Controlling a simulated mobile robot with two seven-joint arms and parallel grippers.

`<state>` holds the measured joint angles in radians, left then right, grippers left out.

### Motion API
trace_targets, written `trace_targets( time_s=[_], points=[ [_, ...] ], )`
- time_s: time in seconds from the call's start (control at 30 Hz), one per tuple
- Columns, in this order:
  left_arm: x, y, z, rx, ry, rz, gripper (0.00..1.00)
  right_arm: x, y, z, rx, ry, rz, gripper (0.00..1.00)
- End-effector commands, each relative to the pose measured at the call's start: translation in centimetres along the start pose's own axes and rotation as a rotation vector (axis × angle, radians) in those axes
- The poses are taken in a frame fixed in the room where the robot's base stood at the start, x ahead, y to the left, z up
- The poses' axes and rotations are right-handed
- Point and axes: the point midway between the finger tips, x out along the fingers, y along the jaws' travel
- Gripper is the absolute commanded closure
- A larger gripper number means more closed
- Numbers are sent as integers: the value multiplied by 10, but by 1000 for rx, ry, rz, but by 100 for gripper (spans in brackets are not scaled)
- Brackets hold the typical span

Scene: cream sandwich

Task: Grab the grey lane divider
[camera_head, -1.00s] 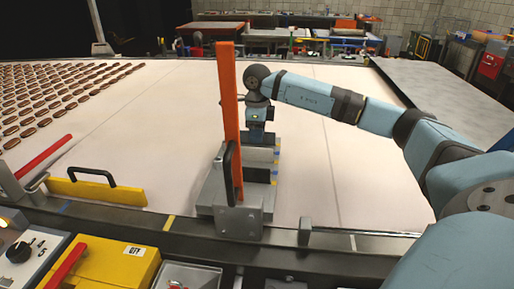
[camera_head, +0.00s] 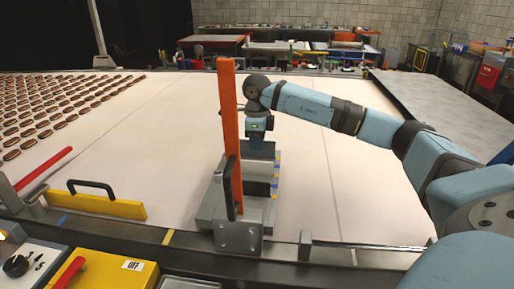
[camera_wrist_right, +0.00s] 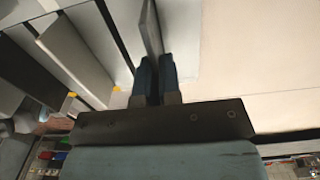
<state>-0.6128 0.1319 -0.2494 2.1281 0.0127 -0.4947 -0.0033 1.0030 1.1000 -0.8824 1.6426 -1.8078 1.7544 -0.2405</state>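The grey lane divider (camera_wrist_right: 150,28) is a thin upright plate in the right wrist view. It runs up from between the two dark blue fingers of my right gripper (camera_wrist_right: 157,68), which sit close together, one on each side, and look shut on it. In the head view my right gripper (camera_head: 261,152) points down over a grey slotted holder (camera_head: 208,207) behind the orange post. The divider's lower part is hard to make out there. My left gripper is not in view.
A tall orange post (camera_head: 229,110) with a black handle stands just left of my gripper. A yellow bar (camera_head: 98,205) with a black handle lies along the near rail. Rows of brown sandwiches (camera_head: 60,105) cover the far left of the pale belt (camera_head: 330,190). The belt on the right is bare.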

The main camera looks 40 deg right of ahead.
Motion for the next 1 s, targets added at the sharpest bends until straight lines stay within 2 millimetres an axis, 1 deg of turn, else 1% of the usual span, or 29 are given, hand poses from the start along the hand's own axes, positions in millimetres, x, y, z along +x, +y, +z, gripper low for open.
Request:
trace_targets(
  time_s=[0.03,0.17,0.37,0.5,0.7,0.83,1.0],
  points=[
    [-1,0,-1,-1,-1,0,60,-9,0,0,0,-3,-2,100],
    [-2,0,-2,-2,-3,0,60,-32,0,1,0,-3,-3,100],
    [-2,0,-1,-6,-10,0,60,-77,0,1,-1,-4,-2,100],
    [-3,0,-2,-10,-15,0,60,-111,0,1,-1,-3,-3,100],
    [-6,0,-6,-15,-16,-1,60,-154,0,0,0,-2,-2,100],
    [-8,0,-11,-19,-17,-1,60,-173,0,0,1,-2,-3,100],
    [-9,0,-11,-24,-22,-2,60,-184,0,0,1,-1,-2,100]
  ],
)
